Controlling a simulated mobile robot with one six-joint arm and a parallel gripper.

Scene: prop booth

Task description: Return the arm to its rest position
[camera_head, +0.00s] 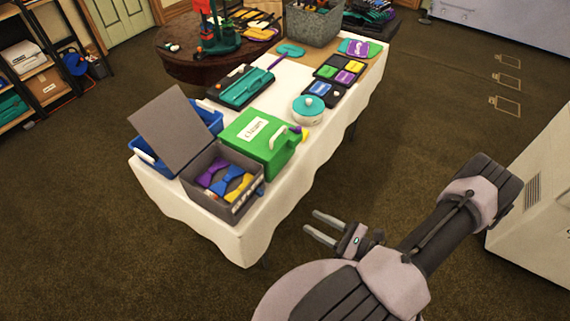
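My arm (430,240) shows at the lower right, bent, with its elbow toward the white cabinet side. My gripper (318,225) points left, over the carpet in front of the table's right edge. Its two grey fingers are spread apart with nothing between them. It touches nothing that I can see. The lower part of the arm is cut off by the bottom of the picture.
A table with a white cloth (240,232) bears a grey box of bow ties (235,209), a green case (262,147), a blue crate (145,153) and a round teal-lidded pot (308,110). A white cabinet (540,215) stands right. Brown carpet between is clear.

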